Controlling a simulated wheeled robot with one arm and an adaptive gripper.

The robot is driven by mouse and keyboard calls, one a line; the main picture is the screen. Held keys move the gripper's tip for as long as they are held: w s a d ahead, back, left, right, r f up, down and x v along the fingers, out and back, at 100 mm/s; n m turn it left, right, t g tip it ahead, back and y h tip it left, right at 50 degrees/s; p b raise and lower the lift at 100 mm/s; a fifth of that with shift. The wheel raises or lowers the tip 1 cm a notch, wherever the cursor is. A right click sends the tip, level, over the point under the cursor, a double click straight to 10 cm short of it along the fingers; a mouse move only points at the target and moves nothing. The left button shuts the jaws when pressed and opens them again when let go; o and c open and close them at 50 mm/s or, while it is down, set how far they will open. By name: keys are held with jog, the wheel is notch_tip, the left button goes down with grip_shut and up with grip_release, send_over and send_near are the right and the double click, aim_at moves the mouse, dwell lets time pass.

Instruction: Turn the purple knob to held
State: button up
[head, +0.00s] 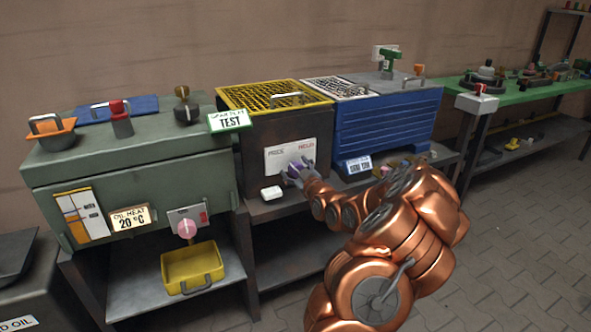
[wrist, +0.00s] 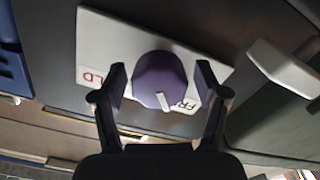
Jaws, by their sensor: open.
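The purple knob (wrist: 158,78) sits on a white plate (wrist: 104,38) and carries a white pointer mark. In the wrist view the mark points down and slightly right, beside the black lettering that begins "FR"; red letters "LD" show at the left. In the head view the plate (head: 280,158) is on the dark cabinet front, with red lettering at its upper right. My gripper (wrist: 162,84) is open, with one finger on each side of the knob and a small visible gap at each. In the head view my gripper (head: 293,174) partly hides the knob.
A blue cabinet (head: 388,128) stands to the right. A green cabinet (head: 130,170) with a pink knob (head: 187,228) stands left.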

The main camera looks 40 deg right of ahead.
jog(key=c, duration=1.2)
jog(key=shift+o, duration=0.2)
jog(key=shift+m, duration=0.3)
jog(key=m+p, duration=0.1)
jog(key=m, duration=0.2)
jog(key=shift+d+m, duration=0.1)
jog(key=shift+m, duration=0.2)
jog(key=m+p, duration=0.1)
jog(key=m, duration=0.3)
jog(key=shift+r, duration=0.1)
jog(key=m+p, duration=0.1)
jog(key=m, duration=0.3)
jog(key=shift+s+d+p, duration=0.1)
jog(key=shift+d+p, duration=0.05)
jog(key=shift+p, duration=0.15)
jog(key=shift+m+p, duration=0.45)
jog(key=shift+m, duration=1.45)
